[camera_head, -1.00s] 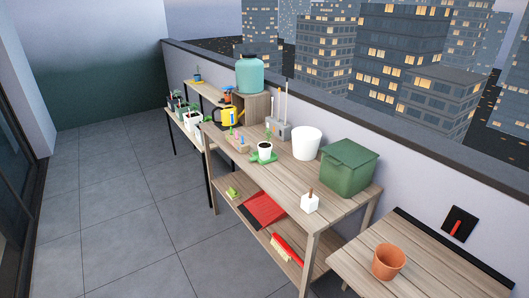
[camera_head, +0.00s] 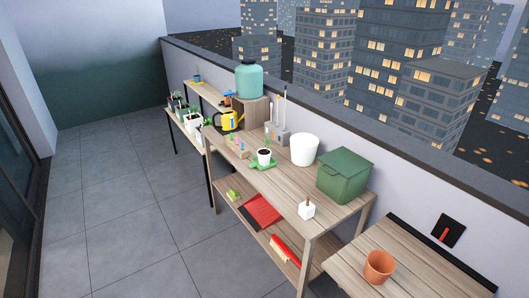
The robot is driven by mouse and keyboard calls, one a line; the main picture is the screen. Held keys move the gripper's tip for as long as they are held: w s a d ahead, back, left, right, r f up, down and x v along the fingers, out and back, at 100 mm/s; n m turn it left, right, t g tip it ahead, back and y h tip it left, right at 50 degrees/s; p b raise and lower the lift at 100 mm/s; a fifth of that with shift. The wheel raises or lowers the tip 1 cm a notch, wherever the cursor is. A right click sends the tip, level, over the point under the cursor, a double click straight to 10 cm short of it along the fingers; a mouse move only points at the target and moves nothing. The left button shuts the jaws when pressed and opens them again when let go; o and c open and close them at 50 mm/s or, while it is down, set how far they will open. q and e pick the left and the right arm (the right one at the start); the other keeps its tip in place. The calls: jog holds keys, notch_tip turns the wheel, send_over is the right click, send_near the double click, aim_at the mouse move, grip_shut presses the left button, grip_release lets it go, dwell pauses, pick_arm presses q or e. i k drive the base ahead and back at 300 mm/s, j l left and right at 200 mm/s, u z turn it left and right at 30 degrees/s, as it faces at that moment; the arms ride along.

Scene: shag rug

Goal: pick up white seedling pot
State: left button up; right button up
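A small white pot (camera_head: 264,160) with dark soil and a green seedling stands upright on a green leaf-shaped saucer (camera_head: 257,163) on the long wooden table (camera_head: 277,184). A larger plain white pot (camera_head: 304,150) stands to its right, towards the wall. A small white cube-like pot (camera_head: 307,211) with a brown stub on top stands at the table's front right. Neither of my grippers shows in the head view.
A green lidded bin (camera_head: 344,174) stands at the table's right end. A terracotta pot (camera_head: 379,266) sits on a separate wooden table at lower right. A red dustpan (camera_head: 262,211) and red brush (camera_head: 285,250) lie on the lower shelf. The tiled floor (camera_head: 130,215) at left is clear.

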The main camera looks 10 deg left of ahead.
aim_at(263, 154)
jog(key=i+j+z, duration=0.2)
jog(key=i+j, duration=0.15)
jog(key=i+j+z, duration=0.4)
jog(key=i+j, duration=0.2)
jog(key=j, duration=0.25)
jog(key=i+j+z, duration=0.2)
jog(key=j, duration=0.3)
jog(key=i+j+z, duration=0.2)
jog(key=i+j, duration=0.3)
jog(key=i, duration=0.2)
